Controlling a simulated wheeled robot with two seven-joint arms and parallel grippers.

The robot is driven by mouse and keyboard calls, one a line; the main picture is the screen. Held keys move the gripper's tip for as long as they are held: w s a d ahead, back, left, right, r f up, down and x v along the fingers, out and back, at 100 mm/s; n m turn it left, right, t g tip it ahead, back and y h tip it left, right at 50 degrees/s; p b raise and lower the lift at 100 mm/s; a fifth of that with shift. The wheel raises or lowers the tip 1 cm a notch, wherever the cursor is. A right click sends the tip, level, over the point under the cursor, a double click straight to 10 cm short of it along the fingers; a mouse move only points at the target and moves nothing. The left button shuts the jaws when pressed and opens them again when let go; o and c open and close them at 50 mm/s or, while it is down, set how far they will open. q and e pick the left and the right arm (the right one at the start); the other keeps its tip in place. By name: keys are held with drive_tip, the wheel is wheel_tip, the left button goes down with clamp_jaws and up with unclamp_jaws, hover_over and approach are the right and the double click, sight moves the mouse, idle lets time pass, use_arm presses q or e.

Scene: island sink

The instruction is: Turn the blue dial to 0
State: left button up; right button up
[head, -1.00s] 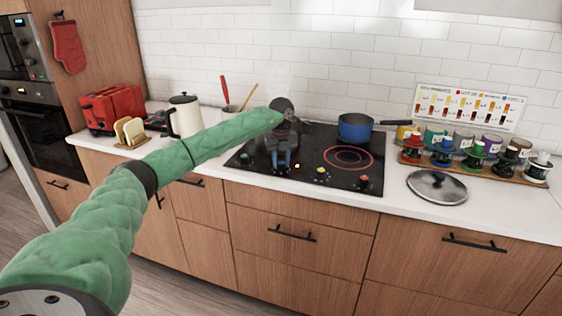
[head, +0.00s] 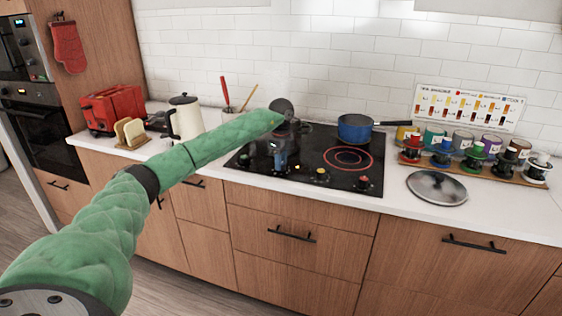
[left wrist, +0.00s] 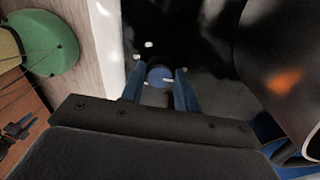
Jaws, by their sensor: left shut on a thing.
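My left gripper (head: 280,168) is at the front left of the black cooktop (head: 315,183), pointing down. In the left wrist view, the blue dial (left wrist: 159,74) sits between the two blue fingers of the left gripper (left wrist: 160,82), which is shut on it. A short pale mark on the dial's face points right in that view. The number it points to cannot be read. In the head view the gripper hides the blue dial. A yellow dial (head: 321,171) and a red dial (head: 362,181) are farther right along the front edge. My right gripper is not in view.
A blue pot (head: 354,129) stands at the cooktop's back right, behind a glowing red ring (head: 348,158). A glass lid (head: 437,188) lies on the counter to the right. A kettle (head: 185,118) and a red toaster (head: 113,108) stand at left.

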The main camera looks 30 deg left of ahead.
use_arm(q)
drive_tip(key=shift+r+n, duration=0.1)
drive_tip(key=shift+n, duration=0.5)
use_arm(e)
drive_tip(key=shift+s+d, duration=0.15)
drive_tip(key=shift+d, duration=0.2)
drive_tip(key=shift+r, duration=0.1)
use_arm(q)
drive_tip(key=o, duration=1)
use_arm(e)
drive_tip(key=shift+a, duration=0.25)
use_arm(q)
wheel_tip(320, 180, up, 6)
drive_tip(key=shift+r+b, duration=0.1)
drive_tip(key=shift+b, duration=0.65)
drive_tip(key=shift+r, duration=0.7)
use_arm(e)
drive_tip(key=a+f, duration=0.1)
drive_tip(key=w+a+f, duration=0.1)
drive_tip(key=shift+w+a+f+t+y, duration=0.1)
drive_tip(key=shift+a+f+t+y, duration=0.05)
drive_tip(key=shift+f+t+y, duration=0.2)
